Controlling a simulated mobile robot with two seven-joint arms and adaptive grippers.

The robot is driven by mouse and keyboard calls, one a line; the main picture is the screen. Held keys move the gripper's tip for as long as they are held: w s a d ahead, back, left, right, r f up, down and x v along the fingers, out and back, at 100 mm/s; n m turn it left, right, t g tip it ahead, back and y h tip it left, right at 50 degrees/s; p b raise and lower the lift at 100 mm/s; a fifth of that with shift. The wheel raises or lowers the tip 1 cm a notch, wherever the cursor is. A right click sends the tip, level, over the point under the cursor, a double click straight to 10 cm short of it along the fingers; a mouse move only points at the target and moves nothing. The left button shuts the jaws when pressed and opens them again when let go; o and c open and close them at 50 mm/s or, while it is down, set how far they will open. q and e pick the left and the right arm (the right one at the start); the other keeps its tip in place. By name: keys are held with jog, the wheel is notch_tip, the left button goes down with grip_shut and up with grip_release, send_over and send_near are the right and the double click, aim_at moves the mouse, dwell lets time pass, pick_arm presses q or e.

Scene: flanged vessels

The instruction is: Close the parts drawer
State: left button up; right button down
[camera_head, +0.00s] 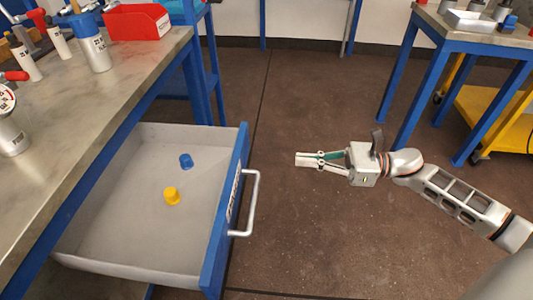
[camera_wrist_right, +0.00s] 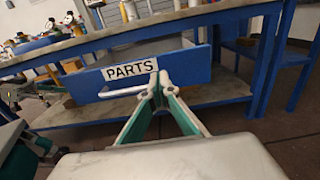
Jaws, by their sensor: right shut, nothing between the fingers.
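The parts drawer (camera_head: 110,225) is pulled out from under the workbench in the head view. It has a grey inside, a blue front and a silver bar handle (camera_head: 252,204).
The workbench top (camera_head: 120,68) carries several bottles, a gauge and a red bin (camera_head: 138,22). A second blue-legged table (camera_head: 460,35) and a yellow cart (camera_head: 495,115) stand at the right. The brown floor (camera_head: 310,95) between is clear.

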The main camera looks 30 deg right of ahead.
pick_arm(q)
jog(key=shift+r, duration=0.1)
pick_arm(e)
jog(key=x, duration=1.3)
jog(key=shift+a, duration=0.2)
jog(key=shift+w+r, duration=0.1)
pick_arm(q)
jog(key=shift+w, duration=0.1)
pick_arm(e)
jog(key=shift+w+a, duration=0.1)
